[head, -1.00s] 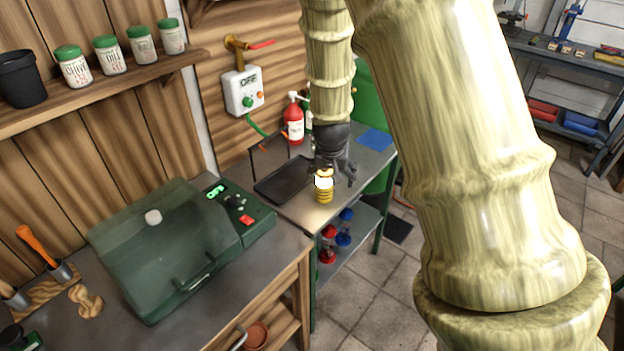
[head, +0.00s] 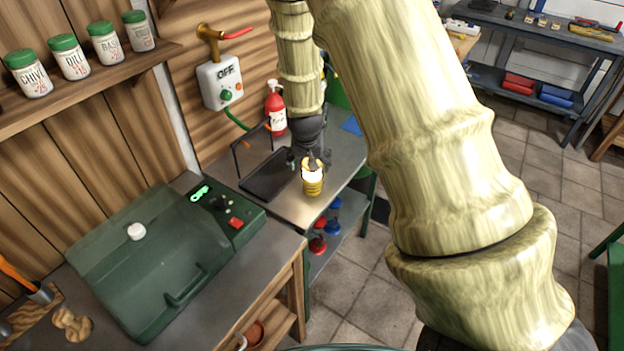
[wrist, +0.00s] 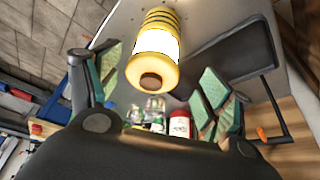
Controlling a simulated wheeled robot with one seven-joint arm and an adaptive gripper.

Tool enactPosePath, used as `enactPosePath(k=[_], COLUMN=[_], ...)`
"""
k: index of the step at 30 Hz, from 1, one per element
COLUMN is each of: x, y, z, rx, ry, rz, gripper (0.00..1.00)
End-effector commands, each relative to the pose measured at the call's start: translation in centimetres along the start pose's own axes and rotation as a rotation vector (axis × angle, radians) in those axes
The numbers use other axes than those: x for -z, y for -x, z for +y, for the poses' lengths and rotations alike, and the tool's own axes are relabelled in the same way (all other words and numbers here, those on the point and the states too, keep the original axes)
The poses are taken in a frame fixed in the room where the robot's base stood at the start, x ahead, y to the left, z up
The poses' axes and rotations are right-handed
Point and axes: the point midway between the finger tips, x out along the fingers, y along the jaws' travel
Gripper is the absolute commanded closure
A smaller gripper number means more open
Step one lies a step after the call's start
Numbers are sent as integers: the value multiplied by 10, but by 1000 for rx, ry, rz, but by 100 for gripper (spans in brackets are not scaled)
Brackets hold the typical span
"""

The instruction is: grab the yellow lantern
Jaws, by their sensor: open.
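The yellow lantern (head: 312,184), with a white middle band and dark-striped base, stands upright on the grey metal table (head: 338,169) near its front edge. In the wrist view the lantern (wrist: 157,50) shows large at top centre, its brown top cap towards the camera. My gripper (head: 310,160) is just behind and above the lantern in the head view. In the wrist view my gripper (wrist: 158,88) is open, with green-padded fingers spread left and right and the lantern beyond and between them. I cannot tell whether a finger touches it.
A dark tray (head: 268,175) with an upright handle lies left of the lantern. A red bottle (head: 275,112) stands at the back. A green grill-like box (head: 150,262) sits on the nearer bench. Red and blue items (head: 318,244) are on the lower shelf.

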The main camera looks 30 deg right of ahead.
Motion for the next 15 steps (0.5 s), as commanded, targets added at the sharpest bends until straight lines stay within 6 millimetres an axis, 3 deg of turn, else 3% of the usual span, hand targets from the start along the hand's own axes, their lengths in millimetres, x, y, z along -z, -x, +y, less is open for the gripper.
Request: enactPosePath(k=[5,15], x=[0,-2], y=[-6,-38], z=[2,8], rx=[-1,-1], ry=[-1,-1], rz=[-1,0], gripper=[21,21])
